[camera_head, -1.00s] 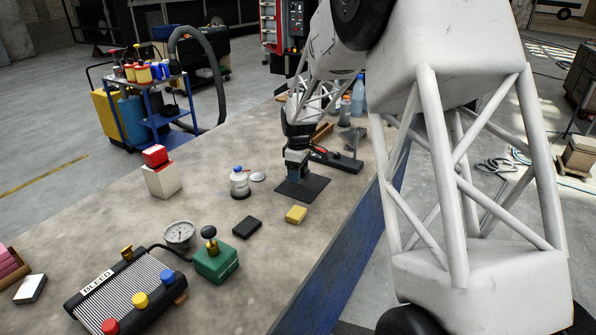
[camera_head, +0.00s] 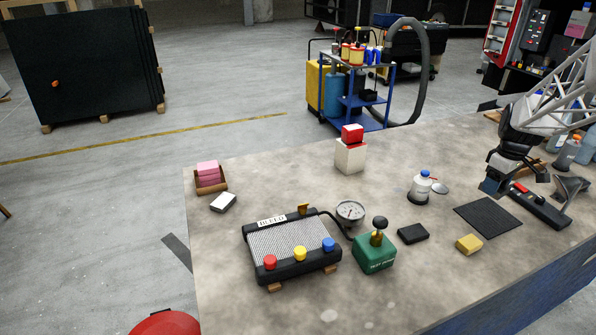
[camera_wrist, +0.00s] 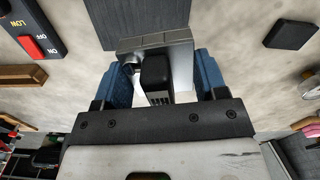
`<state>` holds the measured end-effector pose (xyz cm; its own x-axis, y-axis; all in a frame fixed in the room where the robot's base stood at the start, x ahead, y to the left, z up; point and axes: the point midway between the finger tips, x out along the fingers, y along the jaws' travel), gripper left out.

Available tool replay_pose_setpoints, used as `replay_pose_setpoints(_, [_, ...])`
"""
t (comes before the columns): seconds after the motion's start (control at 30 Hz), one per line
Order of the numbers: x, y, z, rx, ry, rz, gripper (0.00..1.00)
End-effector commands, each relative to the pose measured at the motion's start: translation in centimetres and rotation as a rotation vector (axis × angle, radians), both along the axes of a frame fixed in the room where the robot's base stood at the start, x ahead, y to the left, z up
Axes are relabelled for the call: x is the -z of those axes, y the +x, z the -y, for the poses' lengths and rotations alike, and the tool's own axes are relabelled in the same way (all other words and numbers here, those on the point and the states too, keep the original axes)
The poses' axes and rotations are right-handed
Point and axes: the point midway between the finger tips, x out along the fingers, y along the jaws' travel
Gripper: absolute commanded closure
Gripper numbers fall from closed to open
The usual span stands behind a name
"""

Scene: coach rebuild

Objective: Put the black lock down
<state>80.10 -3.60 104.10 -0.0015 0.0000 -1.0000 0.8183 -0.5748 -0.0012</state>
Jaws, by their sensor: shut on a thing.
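My gripper (camera_head: 493,187), with blue finger pads, hangs above the bench beside the far corner of the dark mat (camera_head: 488,217). In the wrist view my gripper (camera_wrist: 163,80) is shut on a black piece, taken as the black lock (camera_wrist: 156,72), with pale metal parts around it. The fingers and wrist hide part of it, so its full shape cannot be told. The held thing is hardly visible in the head view. The mat also shows in the wrist view (camera_wrist: 145,18), beyond the fingertips, and its visible surface is bare.
A black box with a red switch (camera_head: 540,205) lies close right of my gripper. A yellow block (camera_head: 469,244), a black block (camera_head: 413,233) and a white jar (camera_head: 420,190) stand around the mat. A green tester (camera_head: 374,252) and the bleed panel (camera_head: 292,250) are farther left.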

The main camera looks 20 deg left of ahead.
Motion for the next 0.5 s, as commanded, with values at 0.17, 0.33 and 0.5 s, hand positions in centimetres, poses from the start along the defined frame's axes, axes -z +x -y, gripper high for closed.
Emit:
replay_pose_setpoints(0.17, [-4.2, 0.1, 0.0, 0.0, 0.0, 0.005, 0.67])
replay_pose_setpoints(0.33, [-5.3, 0.3, -1.8, -0.037, 0.0, 0.0, 0.67])
replay_pose_setpoints(0.5, [-5.4, 0.6, -4.9, -0.101, 0.0, 0.001, 0.67])
